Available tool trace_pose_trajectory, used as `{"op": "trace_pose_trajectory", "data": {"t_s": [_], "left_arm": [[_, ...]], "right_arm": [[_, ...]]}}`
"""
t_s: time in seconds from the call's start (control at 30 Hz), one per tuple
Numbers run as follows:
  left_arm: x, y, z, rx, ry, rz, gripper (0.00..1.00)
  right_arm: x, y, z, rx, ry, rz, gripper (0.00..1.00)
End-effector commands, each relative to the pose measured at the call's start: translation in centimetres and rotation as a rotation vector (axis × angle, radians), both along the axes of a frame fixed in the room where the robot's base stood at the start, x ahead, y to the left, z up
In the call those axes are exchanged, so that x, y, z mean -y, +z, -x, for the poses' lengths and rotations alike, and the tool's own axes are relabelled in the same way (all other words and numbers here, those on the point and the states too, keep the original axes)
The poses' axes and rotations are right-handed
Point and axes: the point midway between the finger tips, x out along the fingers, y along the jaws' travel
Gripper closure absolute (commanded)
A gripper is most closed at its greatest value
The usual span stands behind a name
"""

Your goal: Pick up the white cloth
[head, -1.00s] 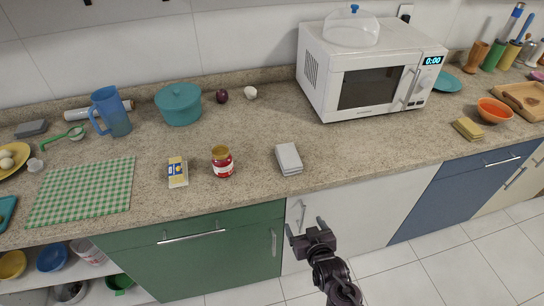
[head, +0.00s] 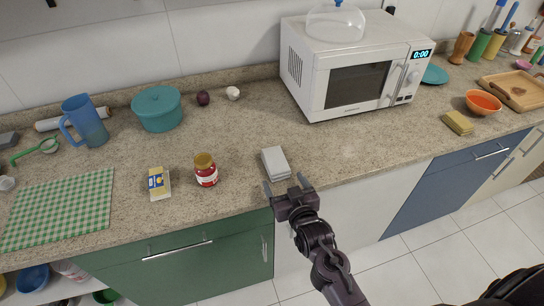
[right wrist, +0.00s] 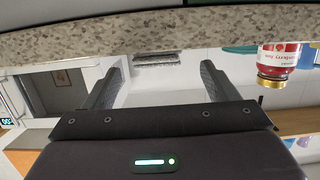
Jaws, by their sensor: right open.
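The white cloth (head: 275,162) is a small folded, layered pale grey-white pad lying flat near the counter's front edge. In the right wrist view, which is upside down, its layered edge (right wrist: 155,58) shows between the fingers. My right gripper (head: 284,187) is open and empty at the counter's front edge, just in front of the cloth, with its fingers pointing at it. In the right wrist view both fingers (right wrist: 160,80) are spread apart. No contact with the cloth can be seen. My left gripper is not in view.
A red jar (head: 206,170) and a yellow-and-blue packet (head: 159,184) stand left of the cloth. The microwave (head: 352,70) is behind it to the right. A yellow cloth-like stack (head: 457,122) lies far right. The counter just right of the white cloth is clear.

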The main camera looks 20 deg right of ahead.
Motion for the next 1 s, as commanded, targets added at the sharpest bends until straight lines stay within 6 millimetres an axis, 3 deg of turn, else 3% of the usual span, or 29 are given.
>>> {"op": "trace_pose_trajectory", "data": {"t_s": [0.17,0.47,0.7,1.0], "left_arm": [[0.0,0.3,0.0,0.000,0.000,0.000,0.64],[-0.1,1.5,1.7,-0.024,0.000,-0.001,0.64],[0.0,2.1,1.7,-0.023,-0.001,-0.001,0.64],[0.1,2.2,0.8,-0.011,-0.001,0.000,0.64]], "right_arm": [[0.0,0.0,-1.0,0.003,-0.001,0.000,0.20],[0.1,0.0,-4.5,0.002,-0.001,0.000,0.20],[0.1,-0.6,-7.4,0.002,0.000,-0.001,0.20],[0.1,-0.8,-7.8,0.001,0.000,-0.001,0.20]]}}
